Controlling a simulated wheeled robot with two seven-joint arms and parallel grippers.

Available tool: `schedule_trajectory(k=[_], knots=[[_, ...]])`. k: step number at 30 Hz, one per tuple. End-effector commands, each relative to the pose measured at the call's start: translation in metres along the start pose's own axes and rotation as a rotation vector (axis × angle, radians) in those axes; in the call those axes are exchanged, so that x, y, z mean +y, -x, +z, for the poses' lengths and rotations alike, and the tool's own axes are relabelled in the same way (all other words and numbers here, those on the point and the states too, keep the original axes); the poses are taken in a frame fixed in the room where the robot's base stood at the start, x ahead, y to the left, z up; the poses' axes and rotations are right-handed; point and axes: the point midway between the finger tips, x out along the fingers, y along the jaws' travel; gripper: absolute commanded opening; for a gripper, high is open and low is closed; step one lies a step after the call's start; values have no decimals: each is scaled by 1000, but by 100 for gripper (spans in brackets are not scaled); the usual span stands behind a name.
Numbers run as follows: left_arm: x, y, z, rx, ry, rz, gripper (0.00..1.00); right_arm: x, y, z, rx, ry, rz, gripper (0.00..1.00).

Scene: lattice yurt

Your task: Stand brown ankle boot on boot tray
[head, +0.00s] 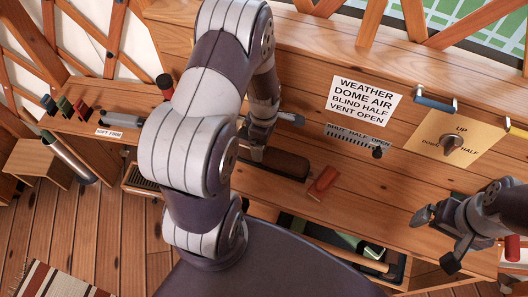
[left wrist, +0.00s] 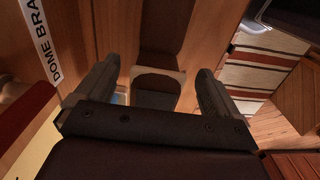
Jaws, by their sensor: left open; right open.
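My left arm covers part of that area. In the left wrist view, the fingers of my left gripper (left wrist: 155,92) are apart, with a dark brown, pale-edged shape (left wrist: 157,84) beyond the gap, not visibly held. My right gripper (head: 438,238) is open and empty at the right. A ribbed tray-like thing (head: 143,181) sits low at left, possibly the boot tray.
A red block (head: 322,183) lies on the bench right of the dark thing. A dark open bin (head: 300,226) with a green item sits below the bench front. A panel with a knob (head: 452,144) is at right. A striped rug (head: 55,283) lies on the floor.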

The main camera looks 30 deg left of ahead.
Motion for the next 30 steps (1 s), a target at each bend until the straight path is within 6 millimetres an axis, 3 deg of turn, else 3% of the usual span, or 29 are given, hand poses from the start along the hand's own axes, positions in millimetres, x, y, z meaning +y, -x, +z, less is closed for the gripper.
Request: schedule_trajectory(k=[3,10,19,26,30], knots=[[0,-15,0,0,-1,-1,96,0,0,0,0,0,0,96],[0,-18,0,0,-1,1,96,0,0,0,0,0,0,96],[0,-18,0,0,-1,0,0,0,-1,0,0,0,0,96],[0,-15,0,0,0,3,0,0,0,0,0,0,0,96],[2,8,0,0,-1,7,0,0,1,0,0,0,0,96]])
